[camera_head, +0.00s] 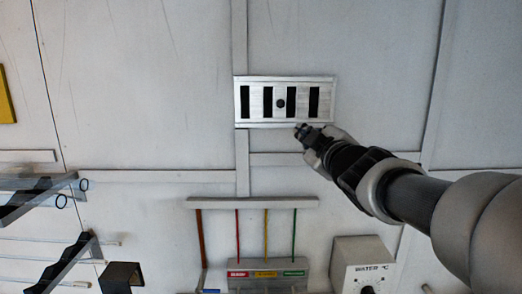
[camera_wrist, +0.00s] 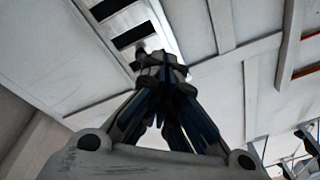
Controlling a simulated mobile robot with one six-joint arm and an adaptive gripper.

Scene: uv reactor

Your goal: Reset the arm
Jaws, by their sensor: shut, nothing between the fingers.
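My arm reaches in from the right edge of the head view. My gripper (camera_head: 302,131) is at its end, just below a slotted metal vent plate (camera_head: 287,82) on the pale wall. I cannot tell whether the fingertips touch the plate or stay apart from it. In the wrist view the gripper's fingers (camera_wrist: 162,62) come together at the tips, shut and empty. The vent plate also shows behind them in the wrist view (camera_wrist: 167,38).
A box with coloured labels (camera_head: 266,284) and coloured wires sits below. A "WATER °C" control box (camera_head: 362,252) is right of it. A rack with rods (camera_head: 40,182) stands at the left. A yellow panel (camera_head: 6,95) is at the far left. The upper wall is mostly clear.

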